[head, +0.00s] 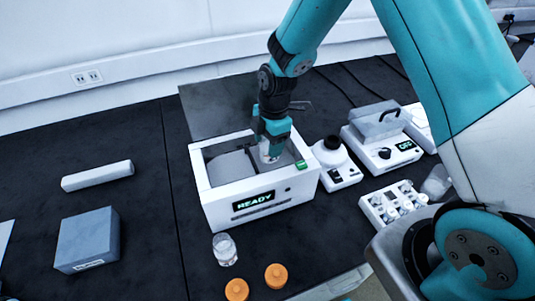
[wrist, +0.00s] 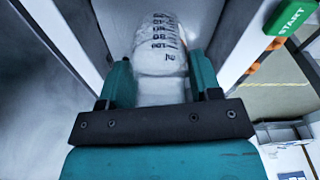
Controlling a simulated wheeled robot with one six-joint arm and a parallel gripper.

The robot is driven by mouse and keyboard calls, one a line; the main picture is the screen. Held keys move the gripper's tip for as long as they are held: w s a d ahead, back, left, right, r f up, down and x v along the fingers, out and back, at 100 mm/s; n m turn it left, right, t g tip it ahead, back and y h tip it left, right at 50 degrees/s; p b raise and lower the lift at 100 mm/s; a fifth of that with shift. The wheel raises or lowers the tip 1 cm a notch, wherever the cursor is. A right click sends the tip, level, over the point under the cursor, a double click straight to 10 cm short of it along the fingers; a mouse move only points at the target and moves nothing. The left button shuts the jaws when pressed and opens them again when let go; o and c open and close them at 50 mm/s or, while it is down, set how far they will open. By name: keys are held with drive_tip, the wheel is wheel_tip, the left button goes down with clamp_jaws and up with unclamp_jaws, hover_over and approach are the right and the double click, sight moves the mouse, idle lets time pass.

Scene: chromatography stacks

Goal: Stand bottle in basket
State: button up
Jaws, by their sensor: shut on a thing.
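My gripper (head: 270,148) reaches down into the open top of a white machine (head: 250,208) whose display reads READY. It is shut on a white, translucent bottle (wrist: 158,45) with black graduation marks. In the wrist view my gripper (wrist: 160,85) has one teal finger on each side of the bottle. In the head view only a small pale part of the bottle (head: 267,157) shows under the fingers, inside the right part of the opening. A grey surface (head: 230,165) shows inside the machine. I cannot make out a separate basket, nor whether the bottle's base touches anything.
The machine's dark lid (head: 215,105) stands open behind it. A green START button (head: 301,165) is on its right rim. Orange caps (head: 276,275) and a clear jar (head: 224,248) stand in front. A white instrument (head: 336,168) and a vial rack (head: 390,205) are to the right.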

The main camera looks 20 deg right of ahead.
drive_tip(key=shift+f+p, duration=0.35)
drive_tip(key=shift+f, duration=2.5)
drive_tip(key=shift+f, duration=0.2)
drive_tip(key=o, duration=0.8)
drive_tip(key=shift+c, duration=0.2)
drive_tip(key=shift+r, duration=0.1)
